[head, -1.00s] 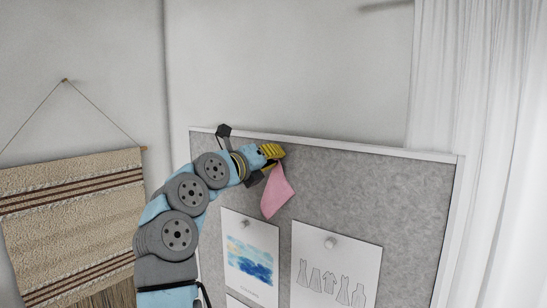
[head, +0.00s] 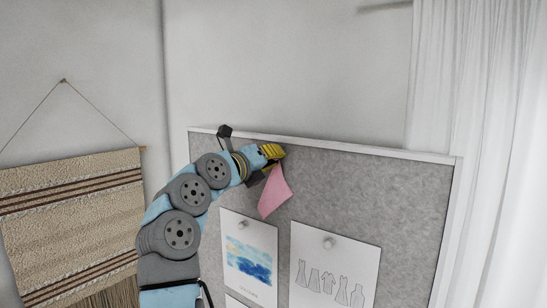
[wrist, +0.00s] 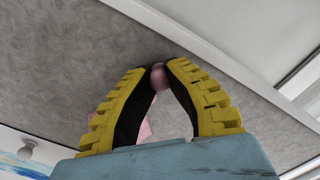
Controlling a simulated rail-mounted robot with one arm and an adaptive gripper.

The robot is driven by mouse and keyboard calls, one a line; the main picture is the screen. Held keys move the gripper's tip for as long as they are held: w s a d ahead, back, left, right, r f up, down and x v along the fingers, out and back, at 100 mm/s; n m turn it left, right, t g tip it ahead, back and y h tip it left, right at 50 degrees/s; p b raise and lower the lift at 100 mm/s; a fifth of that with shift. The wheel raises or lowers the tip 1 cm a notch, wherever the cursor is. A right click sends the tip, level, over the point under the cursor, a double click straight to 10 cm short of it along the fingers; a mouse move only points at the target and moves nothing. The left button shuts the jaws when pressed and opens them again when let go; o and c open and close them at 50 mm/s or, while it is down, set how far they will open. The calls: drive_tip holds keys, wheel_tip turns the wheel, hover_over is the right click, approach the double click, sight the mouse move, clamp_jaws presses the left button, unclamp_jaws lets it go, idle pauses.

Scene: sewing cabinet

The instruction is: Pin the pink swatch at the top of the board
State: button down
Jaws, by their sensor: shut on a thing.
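The pink swatch (head: 274,191) hangs from one corner below my gripper (head: 276,158), in front of the upper part of the grey board (head: 370,190). In the wrist view, my gripper (wrist: 160,68) has its yellow-backed fingers closed at the tips on a small round pinkish pin head (wrist: 159,77). Part of the pink swatch (wrist: 145,131) shows behind the fingers, mostly hidden by them. The fingertips are close to the board (wrist: 100,60), just below its top frame. I cannot tell whether the pin's point is in the felt.
A watercolour sheet (head: 249,262) and a clothing sketch sheet (head: 335,268) are pinned below the swatch. The board's white top frame (head: 350,147) runs just above my gripper. A woven hanging (head: 70,205) is at left, a white curtain (head: 490,120) at right. Bare felt lies right of the swatch.

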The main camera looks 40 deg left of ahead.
drive_tip(key=c, duration=1.1)
unclamp_jaws()
drive_tip(key=shift+s, duration=0.15)
drive_tip(key=s, duration=1.1)
drive_tip(key=shift+s+d, duration=0.2)
drive_tip(key=shift+s, duration=0.2)
